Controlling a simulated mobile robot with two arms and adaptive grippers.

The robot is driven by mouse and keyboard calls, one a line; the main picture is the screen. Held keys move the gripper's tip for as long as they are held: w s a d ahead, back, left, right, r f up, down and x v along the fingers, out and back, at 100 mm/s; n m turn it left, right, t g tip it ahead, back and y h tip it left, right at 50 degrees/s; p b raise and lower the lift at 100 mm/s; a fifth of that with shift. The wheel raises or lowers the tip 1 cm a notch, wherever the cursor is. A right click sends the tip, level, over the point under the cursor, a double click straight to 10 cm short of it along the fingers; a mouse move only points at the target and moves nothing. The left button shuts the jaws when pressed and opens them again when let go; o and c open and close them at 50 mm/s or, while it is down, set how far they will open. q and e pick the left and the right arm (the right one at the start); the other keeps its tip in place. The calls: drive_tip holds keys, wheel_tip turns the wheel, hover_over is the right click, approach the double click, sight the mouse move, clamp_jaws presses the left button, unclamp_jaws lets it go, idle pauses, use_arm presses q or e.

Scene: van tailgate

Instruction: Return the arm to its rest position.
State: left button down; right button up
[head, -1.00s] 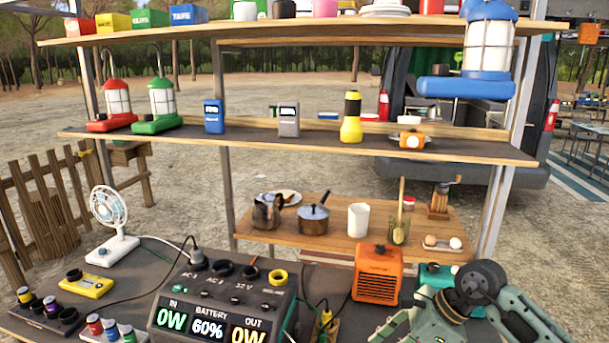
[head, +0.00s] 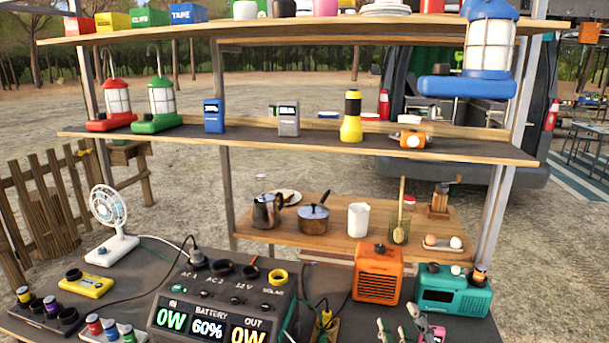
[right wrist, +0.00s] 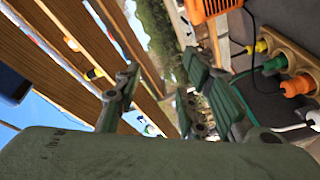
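My right gripper (head: 402,330) shows only by its green-grey fingertips at the bottom edge of the head view, low in front of the orange heater and the teal radio. In the right wrist view my right gripper (right wrist: 162,88) has its fingers spread wide apart, with nothing held between them. The rest of the right arm is out of the head view. My left gripper and left arm are not in view.
The power station (head: 225,310), orange heater (head: 378,274) and teal radio (head: 455,292) stand on the dark worktop. A pink object (head: 432,333) is partly visible beside my right fingertips. Shelves with lanterns rise behind. Several cables cross the worktop.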

drive_tip(key=s+d+f+m+g+h, duration=0.2)
drive_tip(key=s+d+f+m+g, duration=0.2)
drive_tip(key=s+f+m+g, duration=0.65)
drive_tip(key=s+a+f+g+y, duration=0.1)
drive_tip(key=s+f+g, duration=0.1)
drive_tip(key=s+f, duration=0.5)
drive_tip(key=s+a+f+g+y, duration=0.15)
drive_tip(key=s+f, duration=0.35)
drive_tip(key=s, duration=0.5)
wheel_tip(320, 180, down, 27)
drive_tip(key=s+g, duration=0.2)
drive_tip(key=s+d+f+g+h, duration=0.1)
drive_tip(key=s+d+f, duration=0.1)
drive_tip(key=s+f, duration=1.3)
drive_tip(key=shift+s+d+f+n, duration=0.3)
drive_tip(key=shift+s+d+n, duration=0.05)
drive_tip(key=shift+s, duration=0.5)
